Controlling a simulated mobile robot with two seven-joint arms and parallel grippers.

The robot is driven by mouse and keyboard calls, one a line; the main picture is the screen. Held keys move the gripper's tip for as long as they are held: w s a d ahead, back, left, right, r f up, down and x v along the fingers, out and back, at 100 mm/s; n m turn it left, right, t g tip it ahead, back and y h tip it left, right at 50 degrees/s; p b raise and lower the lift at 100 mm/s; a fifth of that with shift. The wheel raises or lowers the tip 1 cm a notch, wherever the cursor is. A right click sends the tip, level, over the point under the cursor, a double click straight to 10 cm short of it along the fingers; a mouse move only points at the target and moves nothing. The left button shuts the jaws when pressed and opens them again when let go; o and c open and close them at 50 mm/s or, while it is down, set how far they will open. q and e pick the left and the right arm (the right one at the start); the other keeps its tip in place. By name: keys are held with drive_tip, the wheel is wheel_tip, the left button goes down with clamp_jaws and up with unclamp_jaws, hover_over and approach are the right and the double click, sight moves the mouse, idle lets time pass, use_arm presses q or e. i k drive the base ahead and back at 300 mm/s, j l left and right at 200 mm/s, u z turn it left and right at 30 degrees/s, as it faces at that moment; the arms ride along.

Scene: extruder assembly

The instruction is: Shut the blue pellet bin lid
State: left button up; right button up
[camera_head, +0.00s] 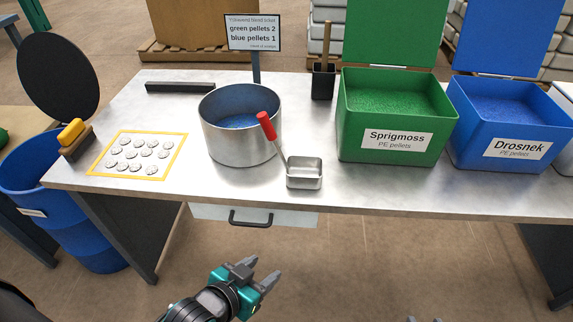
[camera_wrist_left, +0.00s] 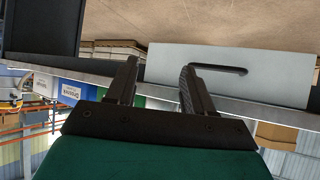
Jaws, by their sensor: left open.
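The blue pellet bin (camera_head: 492,130), labelled "Drosnek PE pellets", stands at the right of the table with blue pellets inside. Its blue lid (camera_head: 503,38) stands raised behind it, so the bin is open; the lid's top is cut off by the frame. My left gripper (camera_head: 262,271) is open and empty, low in front of the table and far left of the bin. In the left wrist view its fingers (camera_wrist_left: 158,78) are apart with nothing between them. Only two small tips of my right gripper (camera_head: 424,319) show at the bottom edge, too little to judge.
The green bin (camera_head: 385,148) stands open beside the blue one, its lid (camera_head: 390,32) raised. A metal pot (camera_head: 240,145), a red-handled scoop (camera_head: 304,174) and a sign (camera_head: 252,32) are on the table (camera_head: 400,189). A drawer (camera_head: 285,217) hangs below the front edge.

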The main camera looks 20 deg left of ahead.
sight(500, 38)
drive_tip(key=l+u, duration=0.1)
drive_tip(key=u, duration=0.3)
drive_tip(key=l+u, duration=0.1)
drive_tip(key=u, duration=0.25)
drive_tip(key=l+u, duration=0.15)
drive_tip(key=u, duration=0.25)
drive_tip(key=l+u, duration=0.1)
drive_tip(key=u, duration=0.25)
drive_tip(key=k+l+u, duration=0.2)
drive_tip(key=l+u, duration=0.15)
drive_tip(key=k+l+u, duration=0.7)
drive_tip(key=k+l, duration=0.25)
